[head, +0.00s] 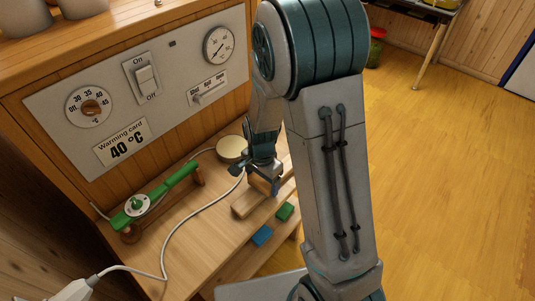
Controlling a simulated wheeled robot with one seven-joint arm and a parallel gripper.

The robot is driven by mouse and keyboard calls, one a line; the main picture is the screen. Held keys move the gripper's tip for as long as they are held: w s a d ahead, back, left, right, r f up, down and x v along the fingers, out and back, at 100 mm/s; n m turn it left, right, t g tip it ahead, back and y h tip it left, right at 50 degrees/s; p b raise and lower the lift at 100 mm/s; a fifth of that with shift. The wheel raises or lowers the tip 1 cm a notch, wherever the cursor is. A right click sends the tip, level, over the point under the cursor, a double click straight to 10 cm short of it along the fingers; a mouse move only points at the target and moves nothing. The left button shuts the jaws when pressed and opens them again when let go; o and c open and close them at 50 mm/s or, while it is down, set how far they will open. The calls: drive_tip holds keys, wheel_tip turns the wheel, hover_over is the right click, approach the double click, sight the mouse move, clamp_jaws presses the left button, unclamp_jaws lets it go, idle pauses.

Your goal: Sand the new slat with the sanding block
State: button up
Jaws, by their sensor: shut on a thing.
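My gripper (262,170) is at the right end of the wooden bench, partly behind my own arm. It points down and is shut on a small brownish block, which looks like the sanding block (259,185). The slat's right part is hidden by the block and my arm. I cannot tell from here how rough its surface is.
A green block (285,212) and a blue block (262,236) lie in front of the slat. A green bar tool with a dial (140,205) rests on wooden supports at left. A white cable (172,240) crosses the bench. A round tin (231,149) stands behind. A control panel (150,85) rises at the back.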

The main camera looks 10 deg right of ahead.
drive_tip(key=shift+w+d, duration=0.45)
drive_tip(key=shift+d, duration=0.25)
wheel_tip(320, 180, up, 8)
drive_tip(key=p, duration=0.6)
drive_tip(key=shift+w+d+r, duration=0.1)
drive_tip(key=shift+r, duration=0.1)
drive_tip(key=shift+f, duration=0.1)
